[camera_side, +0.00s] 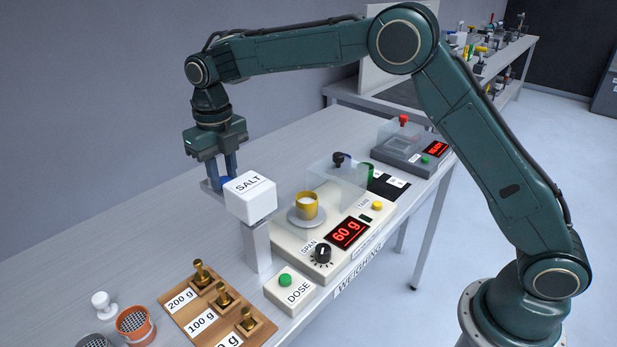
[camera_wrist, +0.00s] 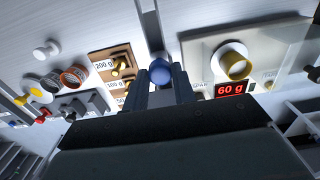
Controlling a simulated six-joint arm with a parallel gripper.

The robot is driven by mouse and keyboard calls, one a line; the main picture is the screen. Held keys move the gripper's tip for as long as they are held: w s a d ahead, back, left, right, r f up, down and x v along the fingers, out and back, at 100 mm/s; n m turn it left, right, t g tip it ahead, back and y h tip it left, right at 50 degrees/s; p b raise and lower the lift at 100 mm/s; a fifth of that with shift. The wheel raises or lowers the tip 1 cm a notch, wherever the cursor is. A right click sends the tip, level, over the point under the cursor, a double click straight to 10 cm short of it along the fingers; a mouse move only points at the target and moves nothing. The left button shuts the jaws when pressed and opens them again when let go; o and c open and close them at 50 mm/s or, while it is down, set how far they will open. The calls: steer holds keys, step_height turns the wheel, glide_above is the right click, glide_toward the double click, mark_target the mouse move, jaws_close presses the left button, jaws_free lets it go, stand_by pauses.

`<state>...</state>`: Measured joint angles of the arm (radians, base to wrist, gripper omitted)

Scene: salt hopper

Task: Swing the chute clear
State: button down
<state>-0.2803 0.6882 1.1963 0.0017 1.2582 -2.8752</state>
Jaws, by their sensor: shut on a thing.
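The white hopper (camera_side: 250,196) marked SALT stands on a pale post (camera_side: 257,247) at the left of the scale. My gripper (camera_side: 226,180) points down behind it, shut on a blue knob (camera_wrist: 160,72); the wrist view shows the ball between my fingertips (camera_wrist: 163,84). A grey bar (camera_wrist: 150,28) runs up from the ball there; I cannot tell whether it is the chute. In the side view the hopper largely hides what the knob is fixed to. A yellow cup (camera_side: 307,205) with white contents stands on the scale pan, with nothing visible directly above it.
The scale (camera_side: 340,222) reads 60 g, with a clear shield (camera_side: 338,180) behind the cup. A green-button DOSE box (camera_side: 291,288) sits in front. Brass weights stand in a wooden rack (camera_side: 215,315) at front left. The bench (camera_side: 165,215) is bare behind and left of the hopper.

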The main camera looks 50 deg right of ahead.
mark_target(223, 179)
steer(key=shift+a+r, duration=0.1)
steer(key=c, duration=1.1)
jaws_free()
steer(key=shift+c, duration=0.2)
step_height(223, 179, up, 14)
